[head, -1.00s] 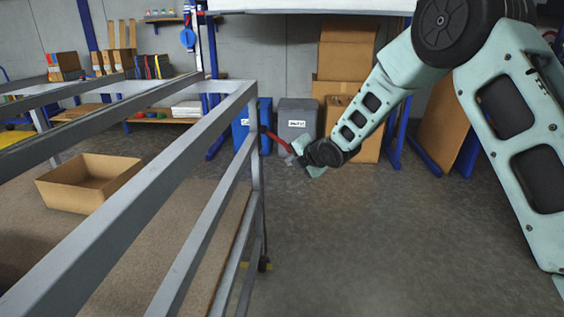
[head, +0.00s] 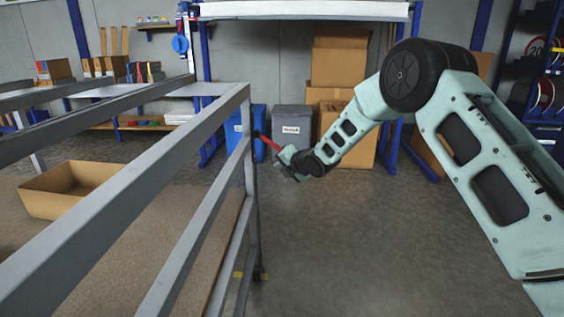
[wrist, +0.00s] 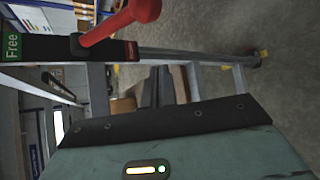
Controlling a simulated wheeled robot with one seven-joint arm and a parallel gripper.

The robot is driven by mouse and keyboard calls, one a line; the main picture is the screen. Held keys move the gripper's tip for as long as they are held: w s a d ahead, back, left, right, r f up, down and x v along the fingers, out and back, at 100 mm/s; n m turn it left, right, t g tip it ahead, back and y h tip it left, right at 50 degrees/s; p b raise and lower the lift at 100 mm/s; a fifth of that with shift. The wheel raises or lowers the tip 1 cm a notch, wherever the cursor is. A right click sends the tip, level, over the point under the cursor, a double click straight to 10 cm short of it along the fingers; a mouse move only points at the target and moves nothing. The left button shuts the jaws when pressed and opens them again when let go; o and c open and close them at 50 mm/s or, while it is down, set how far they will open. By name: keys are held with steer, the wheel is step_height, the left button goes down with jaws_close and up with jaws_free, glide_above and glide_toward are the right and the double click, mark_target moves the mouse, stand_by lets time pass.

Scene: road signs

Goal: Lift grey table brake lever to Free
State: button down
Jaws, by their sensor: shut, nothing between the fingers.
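The red brake lever (head: 268,143) sticks out from the corner post of the grey table frame (head: 247,115) and slopes down to the right. In the wrist view, the lever (wrist: 115,22) ends in a round red knob and is mounted on a black plate (wrist: 60,47). A green "Free" label (wrist: 13,46) is at the plate's left end and a red label (wrist: 131,51) at its right end. My gripper (head: 285,157) is shut and empty, close to the lever's outer end. I cannot tell whether it touches the lever.
An open cardboard box (head: 40,204) sits on the table's lower shelf. A blue bin (head: 258,125), a grey bin (head: 292,128) and stacked cartons (head: 340,60) stand behind. The floor (head: 350,235) right of the table is clear.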

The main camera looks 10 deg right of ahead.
steer(key=shift+w+d+b, duration=0.15)
steer(key=shift+w+d, duration=0.15)
steer(key=shift+w, duration=0.5)
steer(key=shift+w+d+b, duration=0.15)
steer(key=shift+w+d, duration=0.1)
steer(key=shift+w, duration=0.6)
steer(key=shift+w+d+b, duration=0.15)
steer(key=shift+w+d, duration=0.15)
steer(key=shift+w, duration=0.5)
steer(key=shift+r, duration=0.1)
steer(key=shift+s+d+r+h+p, duration=0.1)
steer(key=shift+d+r+h+p, duration=0.2)
steer(key=shift+p, duration=0.35)
steer(key=shift+r+n, duration=0.2)
steer(key=shift+n, duration=0.1)
step_height(320, 180, up, 13)
steer(key=n+g+h+p, duration=0.3)
steer(key=h+p, duration=0.4)
steer(key=p, duration=1.7)
steer(key=shift+d+f+n+g+h+p, duration=0.15)
steer(key=shift+n+g+h+p, duration=0.25)
steer(key=shift+n, duration=0.3)
